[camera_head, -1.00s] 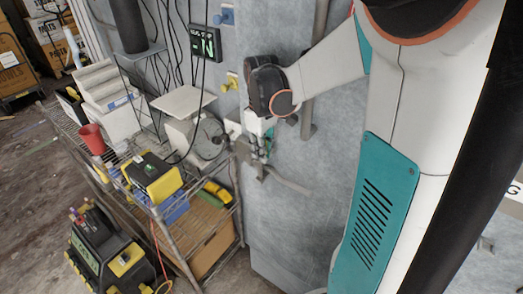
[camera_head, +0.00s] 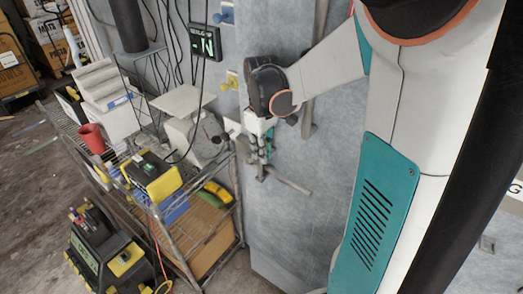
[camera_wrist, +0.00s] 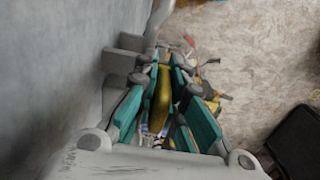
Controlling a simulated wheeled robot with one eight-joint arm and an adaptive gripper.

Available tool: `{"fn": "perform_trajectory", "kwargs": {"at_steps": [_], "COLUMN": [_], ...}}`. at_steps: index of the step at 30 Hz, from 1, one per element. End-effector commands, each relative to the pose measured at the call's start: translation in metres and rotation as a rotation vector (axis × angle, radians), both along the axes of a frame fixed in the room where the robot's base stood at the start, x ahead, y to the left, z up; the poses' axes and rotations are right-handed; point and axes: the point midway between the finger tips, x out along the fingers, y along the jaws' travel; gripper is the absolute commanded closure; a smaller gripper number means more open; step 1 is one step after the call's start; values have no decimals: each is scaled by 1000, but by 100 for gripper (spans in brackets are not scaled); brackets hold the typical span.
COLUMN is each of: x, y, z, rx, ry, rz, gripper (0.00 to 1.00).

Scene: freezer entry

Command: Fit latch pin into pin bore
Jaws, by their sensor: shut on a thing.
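My gripper (camera_head: 262,160) hangs close to the grey panel, fingers pointing down. In the wrist view its teal-padded fingers (camera_wrist: 163,82) are closed around a long olive-yellow piece (camera_wrist: 163,98), which seems to be the latch pin. In the head view the fingers hide this piece. Grey blocks (camera_wrist: 118,62) stand out from the panel just left of the fingertips in the wrist view. A thin grey bar (camera_head: 291,185) sticks out to the right below the gripper in the head view. I cannot make out the pin bore, or whether the pin touches anything.
The grey panel (camera_head: 300,235) stands right beside my gripper. A wire shelf (camera_head: 190,218) with a red cup (camera_head: 91,138), boxes and a yellow-black device (camera_head: 152,177) stands to the left. A black-yellow machine (camera_head: 103,255) is on the floor. A vertical grey handle (camera_head: 308,118) is right of my wrist.

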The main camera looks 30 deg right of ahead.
Motion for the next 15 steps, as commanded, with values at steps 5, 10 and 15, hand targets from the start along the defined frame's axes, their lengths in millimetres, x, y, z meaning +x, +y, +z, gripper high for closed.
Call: {"fn": "perform_trajectory", "kwargs": {"at_steps": [5, 10, 15], "x": [0, 0, 0], "y": [0, 0, 0], "z": [-3, -3, -3], "rx": [0, 0, 0], "ry": [0, 0, 0], "rz": [0, 0, 0], "gripper": [100, 67, 66]}}
